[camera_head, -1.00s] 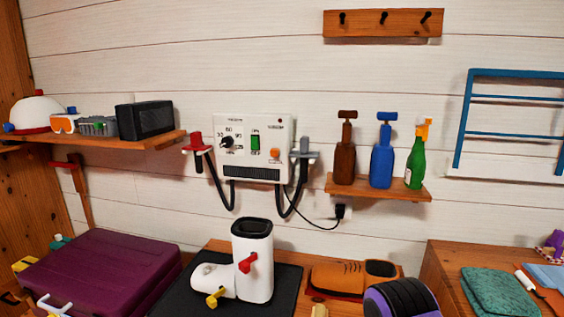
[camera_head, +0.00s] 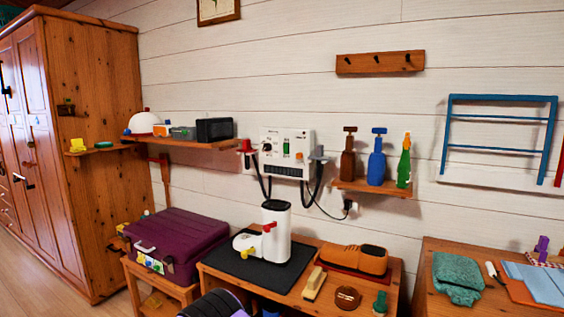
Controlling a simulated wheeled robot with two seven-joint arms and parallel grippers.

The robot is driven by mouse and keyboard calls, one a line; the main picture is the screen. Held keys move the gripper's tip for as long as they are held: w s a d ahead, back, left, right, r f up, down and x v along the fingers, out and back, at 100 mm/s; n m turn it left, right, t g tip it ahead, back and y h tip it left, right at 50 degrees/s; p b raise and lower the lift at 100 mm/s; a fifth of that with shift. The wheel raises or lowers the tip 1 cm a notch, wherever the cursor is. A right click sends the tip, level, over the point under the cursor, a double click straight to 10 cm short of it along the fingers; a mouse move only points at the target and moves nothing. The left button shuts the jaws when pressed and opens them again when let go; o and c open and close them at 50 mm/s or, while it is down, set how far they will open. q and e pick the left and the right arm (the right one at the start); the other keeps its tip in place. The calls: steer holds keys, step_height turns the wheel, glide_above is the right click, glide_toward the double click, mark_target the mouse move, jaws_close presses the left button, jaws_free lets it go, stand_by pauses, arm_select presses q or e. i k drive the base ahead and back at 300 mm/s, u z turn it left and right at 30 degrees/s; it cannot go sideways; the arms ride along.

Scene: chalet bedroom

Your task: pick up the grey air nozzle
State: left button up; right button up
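The grey air nozzle (camera_head: 318,154) sits in a holder at the right side of the white control unit (camera_head: 287,153) on the wall. A black hose hangs below it. A red-handled tool (camera_head: 246,147) sits in a matching holder on the unit's left side. Neither of my grippers shows in the view.
Below the unit, a wooden bench bears a black mat (camera_head: 238,265), a white device (camera_head: 275,232), an orange shoe (camera_head: 354,259) and a brush (camera_head: 314,284). Spray bottles (camera_head: 376,163) stand on a shelf just right of the nozzle. A purple case (camera_head: 180,235) lies left.

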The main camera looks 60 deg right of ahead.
mark_target(319, 156)
steer(key=i, duration=1.2)
steer(key=z, duration=0.35)
steer(key=i, duration=0.85)
steer(key=z, duration=1.5)
steer(key=i, duration=0.75)
steer(key=z, duration=0.8)
